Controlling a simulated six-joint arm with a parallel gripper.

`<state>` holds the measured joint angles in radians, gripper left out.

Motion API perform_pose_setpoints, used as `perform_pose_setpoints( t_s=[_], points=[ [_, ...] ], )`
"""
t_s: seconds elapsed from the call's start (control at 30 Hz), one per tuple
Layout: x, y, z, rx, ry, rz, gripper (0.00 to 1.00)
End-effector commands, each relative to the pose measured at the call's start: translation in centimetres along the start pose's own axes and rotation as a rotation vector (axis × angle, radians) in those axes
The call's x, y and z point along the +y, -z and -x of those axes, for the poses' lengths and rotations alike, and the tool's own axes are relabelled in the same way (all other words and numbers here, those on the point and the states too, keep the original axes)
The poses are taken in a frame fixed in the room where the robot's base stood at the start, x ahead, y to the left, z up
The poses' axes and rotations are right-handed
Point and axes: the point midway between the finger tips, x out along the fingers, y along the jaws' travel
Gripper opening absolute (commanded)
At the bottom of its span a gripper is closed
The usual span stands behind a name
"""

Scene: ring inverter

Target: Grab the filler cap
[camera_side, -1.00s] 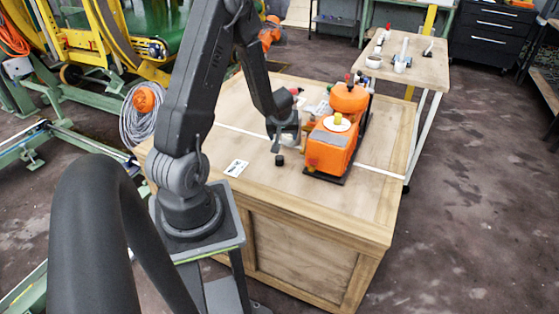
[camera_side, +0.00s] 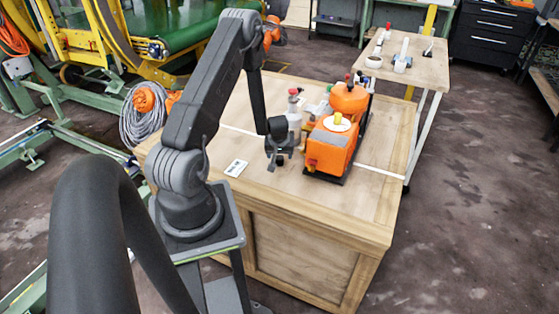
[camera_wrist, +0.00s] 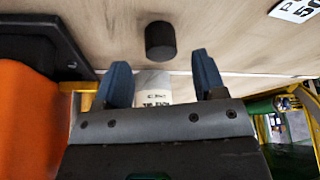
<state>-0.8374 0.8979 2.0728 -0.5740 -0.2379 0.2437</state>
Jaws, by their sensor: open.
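The filler cap, a small black cylinder (camera_wrist: 160,41), stands on the wooden crate top in the wrist view. My gripper (camera_wrist: 162,68) is open, with its two blue fingers apart and nothing between them at their tips. The cap lies just beyond the fingertips, roughly midway between them. In the side view my gripper (camera_side: 278,155) hangs low over the crate top, left of the orange machine. There the cap is hard to tell apart from the dark gripper.
The orange machine (camera_side: 328,152) on its black base stands close to the right of my gripper. A bottle with a red top (camera_side: 294,115) stands behind it. A white label (camera_side: 237,168) lies flat on the crate top (camera_side: 300,205), whose front is clear.

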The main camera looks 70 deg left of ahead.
Motion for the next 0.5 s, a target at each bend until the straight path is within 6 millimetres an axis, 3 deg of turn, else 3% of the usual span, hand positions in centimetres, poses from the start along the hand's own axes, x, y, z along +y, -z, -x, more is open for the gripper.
perform_pose_setpoints(
  t_s=[0.2,0.5],
  points=[
    [-0.2,-0.1,-2.9,-0.001,0.001,0.001,0.64],
    [-0.1,-0.1,-3.4,0.001,0.000,0.000,0.64]
  ],
)
